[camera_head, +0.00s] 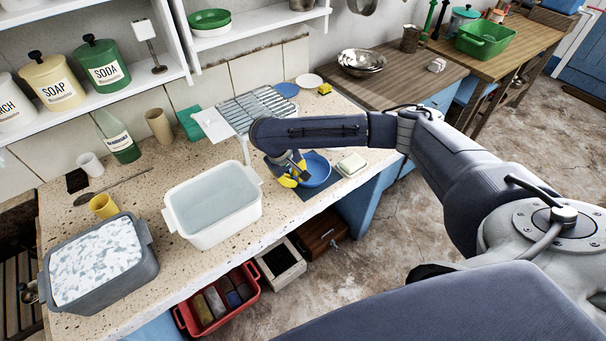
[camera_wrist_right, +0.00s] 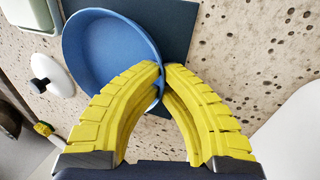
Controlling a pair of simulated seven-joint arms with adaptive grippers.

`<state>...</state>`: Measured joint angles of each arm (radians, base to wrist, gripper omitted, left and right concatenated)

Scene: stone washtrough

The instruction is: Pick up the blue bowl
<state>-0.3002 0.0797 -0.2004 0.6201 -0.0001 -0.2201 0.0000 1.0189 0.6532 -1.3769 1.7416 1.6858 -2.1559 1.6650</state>
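The blue bowl (camera_head: 316,171) is at the front of the stone counter, over a dark mat (camera_head: 311,193). In the right wrist view the bowl (camera_wrist_right: 105,50) fills the upper left, and its near rim runs between the fingers. My right gripper (camera_head: 297,176) reaches down at the bowl's left side. Its yellow fingertips (camera_wrist_right: 163,75) close together on the rim, one inside the bowl and one outside. I cannot tell any gap between the bowl and the mat. My left gripper is not in view.
A white basin of water (camera_head: 213,204) stands left of the bowl, with a grey tub of suds (camera_head: 100,262) further left. A wire rack (camera_head: 257,108) stands behind my right forearm. A pale lidded dish (camera_head: 352,164) sits close to the bowl's right.

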